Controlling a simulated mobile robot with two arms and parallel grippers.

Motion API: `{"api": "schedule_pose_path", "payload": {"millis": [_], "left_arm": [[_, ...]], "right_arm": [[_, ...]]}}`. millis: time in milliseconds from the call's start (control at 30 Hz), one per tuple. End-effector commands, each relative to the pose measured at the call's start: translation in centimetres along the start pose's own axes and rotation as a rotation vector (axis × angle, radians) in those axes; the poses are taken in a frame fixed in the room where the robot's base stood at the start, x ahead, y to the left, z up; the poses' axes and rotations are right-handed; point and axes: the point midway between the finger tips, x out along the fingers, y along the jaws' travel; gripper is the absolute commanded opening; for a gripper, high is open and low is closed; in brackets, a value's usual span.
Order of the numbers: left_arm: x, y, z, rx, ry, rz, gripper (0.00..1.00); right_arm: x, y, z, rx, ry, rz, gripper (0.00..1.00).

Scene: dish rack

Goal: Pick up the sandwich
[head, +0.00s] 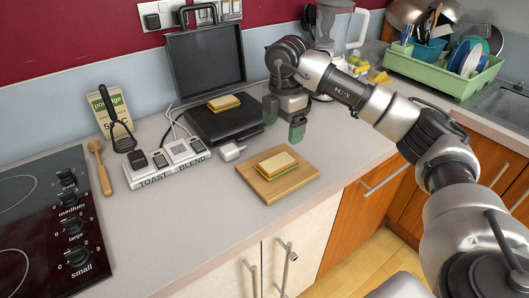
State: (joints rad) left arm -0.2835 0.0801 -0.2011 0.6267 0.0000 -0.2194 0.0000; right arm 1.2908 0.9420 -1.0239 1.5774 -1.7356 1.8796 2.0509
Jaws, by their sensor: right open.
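One sandwich (278,166) lies on a wooden cutting board (252,182) near the front edge of the counter. Another sandwich (223,103) sits on the lower plate of an open black sandwich press (212,123). My right gripper (284,125) is open and empty, with greenish fingertips pointing down. It shows just right of the press and above the board's sandwich in the picture, apart from both sandwiches. My left gripper does not show.
A switch box labelled toast and blend (168,163) and a white plug (231,151) lie left of the board. A stove (50,225) is at far left. A green dish rack (440,75) and blender (333,25) stand behind my right arm. The counter's front middle is clear.

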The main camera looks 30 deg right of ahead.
Motion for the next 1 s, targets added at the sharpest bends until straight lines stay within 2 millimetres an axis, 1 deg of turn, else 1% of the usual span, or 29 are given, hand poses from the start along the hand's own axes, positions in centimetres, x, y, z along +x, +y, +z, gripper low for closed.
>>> {"api": "schedule_pose_path", "payload": {"millis": [67, 167, 333, 400, 500, 567, 667, 833, 900, 1000], "left_arm": [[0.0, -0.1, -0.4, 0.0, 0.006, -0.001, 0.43], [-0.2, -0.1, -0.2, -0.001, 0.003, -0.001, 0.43], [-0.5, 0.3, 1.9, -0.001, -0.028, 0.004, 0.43], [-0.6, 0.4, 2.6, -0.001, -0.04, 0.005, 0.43], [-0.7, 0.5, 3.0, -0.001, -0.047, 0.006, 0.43], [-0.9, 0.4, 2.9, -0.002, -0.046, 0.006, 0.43], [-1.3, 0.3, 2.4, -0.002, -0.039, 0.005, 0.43], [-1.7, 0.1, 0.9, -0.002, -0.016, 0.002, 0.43], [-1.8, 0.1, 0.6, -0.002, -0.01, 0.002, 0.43], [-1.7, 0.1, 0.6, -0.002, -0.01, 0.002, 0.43]], "right_arm": [[0.2, -0.1, 0.2, 0.008, -0.007, -0.005, 0.87], [1.5, -0.2, 0.3, 0.01, -0.01, -0.009, 0.87], [4.2, -0.2, 0.3, 0.008, -0.008, -0.008, 0.87], [4.9, -0.2, 0.3, 0.008, -0.008, -0.007, 0.87], [5.5, -0.1, 0.3, 0.007, -0.008, -0.004, 0.87], [6.0, -0.2, 0.4, 0.007, -0.009, -0.006, 0.87], [7.3, -0.4, 0.5, 0.007, -0.009, -0.008, 0.87], [9.8, -0.5, 0.6, 0.007, -0.007, -0.006, 0.87], [10.4, -0.5, 0.6, 0.007, -0.008, -0.005, 0.87], [10.7, -0.4, 0.6, 0.006, -0.007, -0.003, 0.87]]}}
